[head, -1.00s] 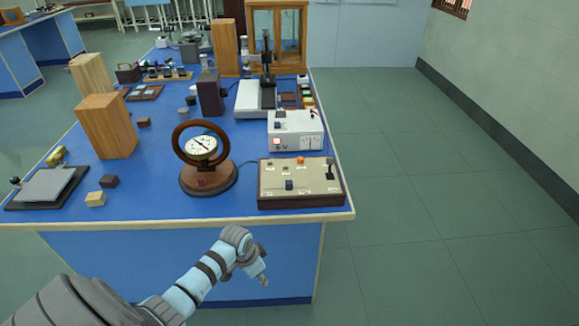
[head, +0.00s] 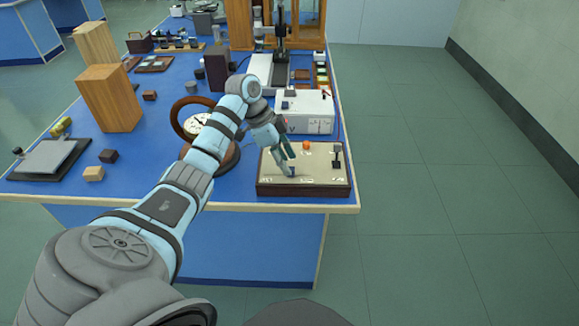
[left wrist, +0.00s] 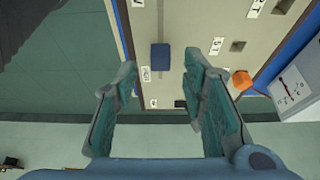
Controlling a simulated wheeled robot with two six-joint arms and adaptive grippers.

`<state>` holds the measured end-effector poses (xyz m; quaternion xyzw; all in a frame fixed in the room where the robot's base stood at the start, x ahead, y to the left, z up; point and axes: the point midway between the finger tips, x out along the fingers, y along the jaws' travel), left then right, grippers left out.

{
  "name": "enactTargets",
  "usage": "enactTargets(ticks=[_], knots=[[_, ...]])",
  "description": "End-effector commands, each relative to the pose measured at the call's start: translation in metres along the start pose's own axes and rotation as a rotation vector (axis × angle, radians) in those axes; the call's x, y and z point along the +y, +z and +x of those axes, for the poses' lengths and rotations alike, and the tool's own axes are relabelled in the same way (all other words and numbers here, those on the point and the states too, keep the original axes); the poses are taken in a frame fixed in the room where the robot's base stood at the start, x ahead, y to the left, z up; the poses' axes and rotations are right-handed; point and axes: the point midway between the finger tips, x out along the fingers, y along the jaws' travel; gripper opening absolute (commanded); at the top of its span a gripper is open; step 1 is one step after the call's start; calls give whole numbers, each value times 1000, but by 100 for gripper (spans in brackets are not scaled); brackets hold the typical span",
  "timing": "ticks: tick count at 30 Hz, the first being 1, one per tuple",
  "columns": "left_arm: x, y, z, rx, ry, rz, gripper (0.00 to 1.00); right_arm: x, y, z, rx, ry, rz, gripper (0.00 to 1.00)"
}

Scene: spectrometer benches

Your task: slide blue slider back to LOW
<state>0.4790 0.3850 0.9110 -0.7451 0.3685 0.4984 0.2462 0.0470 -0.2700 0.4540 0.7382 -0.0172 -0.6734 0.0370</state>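The blue slider (left wrist: 160,57) shows as a small dark-blue block on the cream top of the control box in the left wrist view. It appears between my two fingertips in that picture; contact cannot be told. In the head view the cream-topped box (head: 325,180) with brown sides sits at the bench's front right corner. My left gripper (head: 289,161) is over this box, pointing down, and hides most of the slider there. Its fingers are apart with nothing held. Small labels show on the panel, but I cannot read LOW. My right gripper is not in view.
An orange knob (head: 306,145) and a black lever (head: 337,156) stand on the same panel, right of my fingers. A white instrument (head: 312,112) stands behind the box.

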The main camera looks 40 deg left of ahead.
Motion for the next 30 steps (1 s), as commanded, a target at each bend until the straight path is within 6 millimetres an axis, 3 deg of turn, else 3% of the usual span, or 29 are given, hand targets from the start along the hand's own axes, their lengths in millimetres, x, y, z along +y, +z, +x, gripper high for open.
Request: enactTargets(ticks=[4,12,20,30], knots=[[0,-1,22,0,1,1,38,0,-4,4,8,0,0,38],[0,-2,25,0,0,2,38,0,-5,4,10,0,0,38],[0,-2,25,0,0,3,0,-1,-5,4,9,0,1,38],[0,6,20,-4,1,0,0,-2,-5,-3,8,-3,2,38]])
